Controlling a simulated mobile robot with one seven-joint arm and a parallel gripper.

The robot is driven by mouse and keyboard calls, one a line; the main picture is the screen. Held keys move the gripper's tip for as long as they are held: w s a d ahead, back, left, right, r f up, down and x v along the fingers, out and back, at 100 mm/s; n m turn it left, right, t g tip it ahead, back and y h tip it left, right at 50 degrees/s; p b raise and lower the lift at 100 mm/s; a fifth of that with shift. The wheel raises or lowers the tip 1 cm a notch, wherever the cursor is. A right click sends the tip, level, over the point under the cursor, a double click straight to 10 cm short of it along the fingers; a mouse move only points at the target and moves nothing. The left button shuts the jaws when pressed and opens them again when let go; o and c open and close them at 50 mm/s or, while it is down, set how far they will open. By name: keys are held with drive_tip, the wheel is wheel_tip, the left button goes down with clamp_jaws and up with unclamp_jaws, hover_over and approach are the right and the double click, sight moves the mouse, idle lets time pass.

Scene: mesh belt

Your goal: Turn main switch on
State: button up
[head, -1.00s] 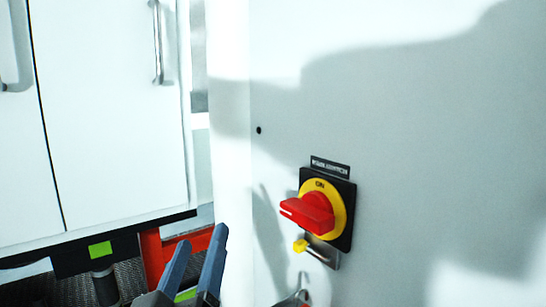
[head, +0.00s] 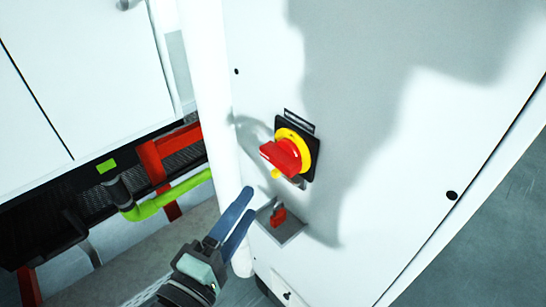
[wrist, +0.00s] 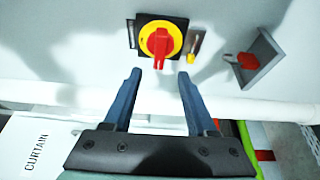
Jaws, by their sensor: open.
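The main switch is a red handle (head: 284,156) on a yellow disc (head: 303,141) with a black backplate (head: 312,169), mounted on a white cabinet panel. In the head view the handle lies roughly sideways, not upright. In the wrist view the red handle (wrist: 160,42) stands upright in the picture, beyond the fingertips and centred between them. My gripper (head: 251,202) is open and empty, below and left of the switch in the head view. In the wrist view my gripper's fingers (wrist: 159,74) are apart and do not appear to touch the handle.
A grey bracket with a red piece (head: 278,216) juts from the panel below the switch, near my fingers. It also shows at right in the wrist view (wrist: 247,61). A white post (head: 208,100) runs along the panel's left edge. A green hose (head: 165,198) and red frame (head: 152,160) are left.

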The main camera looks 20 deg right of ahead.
sight(276, 164)
drive_tip(key=p+x, duration=0.2)
drive_tip(key=x, duration=0.8)
drive_tip(key=shift+w+d, duration=0.3)
clamp_jaws()
